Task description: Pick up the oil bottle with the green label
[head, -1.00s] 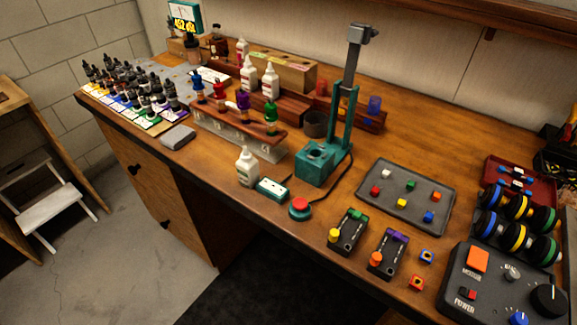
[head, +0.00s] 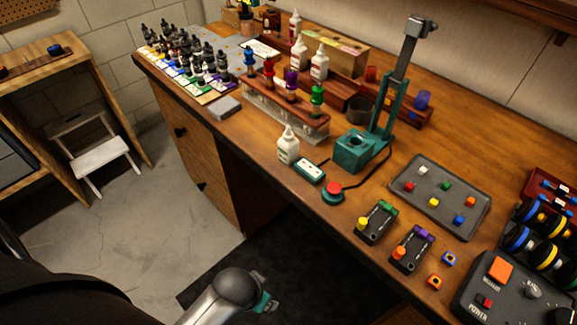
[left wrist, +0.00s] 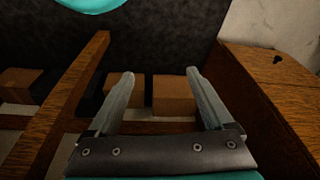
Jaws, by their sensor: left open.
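Several small dark bottles with black tops (head: 190,55) stand in rows at the far left end of the bench. Their labels or cards show yellow, blue, purple and green at the front edge; which bottle carries the green label is too small to tell. My left gripper (head: 265,303) is low at the bottom of the head view, in front of the bench and well away from the bottles. In the left wrist view its two fingers (left wrist: 160,75) are apart with nothing between them. My right gripper is not in view.
A grey block (head: 225,108) lies near the front edge. A white step stool (head: 100,155) stands on the floor at left.

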